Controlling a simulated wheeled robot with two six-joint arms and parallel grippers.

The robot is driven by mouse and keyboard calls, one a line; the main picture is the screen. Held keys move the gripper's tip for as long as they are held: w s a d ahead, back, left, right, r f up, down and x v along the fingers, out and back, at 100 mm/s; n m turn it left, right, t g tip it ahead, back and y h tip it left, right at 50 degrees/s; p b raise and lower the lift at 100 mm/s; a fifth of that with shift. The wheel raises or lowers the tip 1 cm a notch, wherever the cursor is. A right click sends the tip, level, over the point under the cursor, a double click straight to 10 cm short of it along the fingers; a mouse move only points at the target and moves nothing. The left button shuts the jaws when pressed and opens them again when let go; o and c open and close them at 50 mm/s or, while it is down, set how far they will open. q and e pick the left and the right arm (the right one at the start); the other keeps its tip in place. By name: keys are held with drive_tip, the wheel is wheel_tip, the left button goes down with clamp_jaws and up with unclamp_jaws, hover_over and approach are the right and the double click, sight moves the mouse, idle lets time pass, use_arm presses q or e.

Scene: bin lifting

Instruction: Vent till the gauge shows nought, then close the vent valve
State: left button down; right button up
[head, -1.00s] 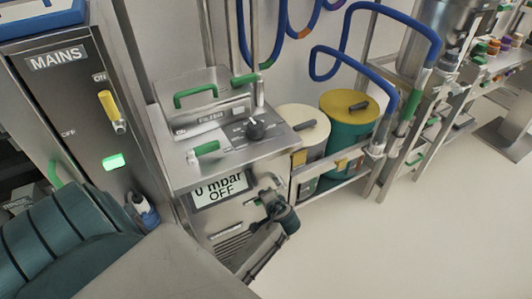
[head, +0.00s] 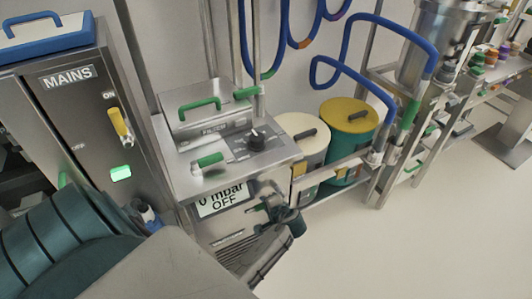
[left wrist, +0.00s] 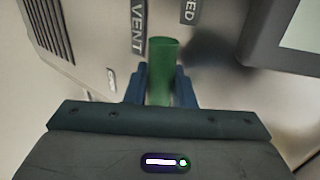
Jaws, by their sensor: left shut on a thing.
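The gauge display (head: 222,198) on the front of the steel unit reads "0 mbar" and "OFF"; the top of its first line is partly cut off. My left gripper (head: 262,207) is at the unit's front, just below and right of the display. In the left wrist view its blue fingers (left wrist: 160,88) are shut on a green valve handle (left wrist: 163,62), one on each side. The handle lies alongside the "VENT" label (left wrist: 138,28). The handle's base is hard to make out. My right gripper is not in view.
The MAINS panel (head: 85,105) at the left has a yellow switch (head: 120,124) and a lit green lamp (head: 121,173). A black knob (head: 256,140) sits on the unit's top. Lidded drums (head: 348,116) stand to the right. Clear floor (head: 420,240) lies at the front right.

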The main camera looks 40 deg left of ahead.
use_arm(q)
drive_tip(key=c, duration=1.6)
unclamp_jaws()
drive_tip(key=shift+o, duration=0.2)
drive_tip(key=b+v, duration=0.1)
drive_tip(key=v, duration=1)
